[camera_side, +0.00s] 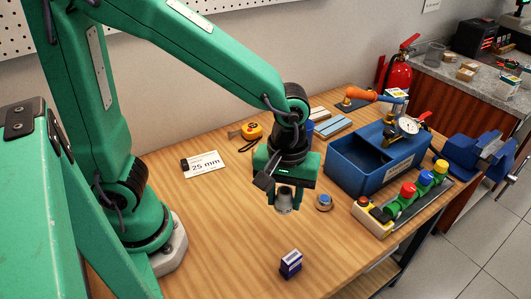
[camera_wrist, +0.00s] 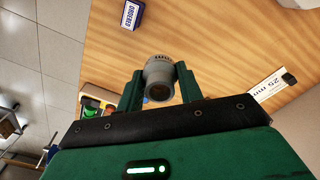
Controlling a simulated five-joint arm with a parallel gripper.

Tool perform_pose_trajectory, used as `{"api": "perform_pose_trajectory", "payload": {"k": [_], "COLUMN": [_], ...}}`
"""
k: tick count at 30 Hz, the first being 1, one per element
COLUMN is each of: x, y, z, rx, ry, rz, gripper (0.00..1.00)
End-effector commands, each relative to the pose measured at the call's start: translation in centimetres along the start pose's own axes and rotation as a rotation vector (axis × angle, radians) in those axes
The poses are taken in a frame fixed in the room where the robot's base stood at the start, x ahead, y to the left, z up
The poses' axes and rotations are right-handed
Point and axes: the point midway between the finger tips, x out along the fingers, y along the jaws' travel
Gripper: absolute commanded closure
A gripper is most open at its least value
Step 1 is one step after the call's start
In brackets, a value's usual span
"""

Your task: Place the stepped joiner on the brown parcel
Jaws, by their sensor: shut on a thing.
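The stepped joiner is a grey, round, hollow piece (camera_wrist: 159,72) with a wider ribbed end, held between my two green fingers in the wrist view. In the side view the grey joiner (camera_side: 286,205) points down below my gripper (camera_side: 284,190), over the middle of the wooden bench. My gripper is shut on it. I cannot tell whether its lower end touches the bench. I see no brown parcel on the bench. Small brown boxes (camera_side: 466,74) stand on the far counter, but I cannot tell whether one is the parcel.
A blue-and-white box (camera_side: 290,264) lies near the front. A round blue-and-grey piece (camera_side: 324,202) sits just right of my gripper. A blue tray (camera_side: 350,182), a button strip (camera_side: 402,206) and a vise (camera_side: 478,158) are on the right. A "25 mm" card (camera_side: 204,165) lies left.

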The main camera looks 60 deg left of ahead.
Motion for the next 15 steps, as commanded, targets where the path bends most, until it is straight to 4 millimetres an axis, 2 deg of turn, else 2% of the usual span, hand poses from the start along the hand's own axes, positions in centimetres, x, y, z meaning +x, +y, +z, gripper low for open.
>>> {"api": "perform_pose_trajectory", "payload": {"k": [3,15], "x": [-0.9,-3.7], "y": [-0.1,-2.2], "z": [-2.8,-10.8], "rx": [-0.117,-0.470], "ry": [0.001,0.000], "rz": [0.002,0.001], "gripper": [0.85,0.85]}}
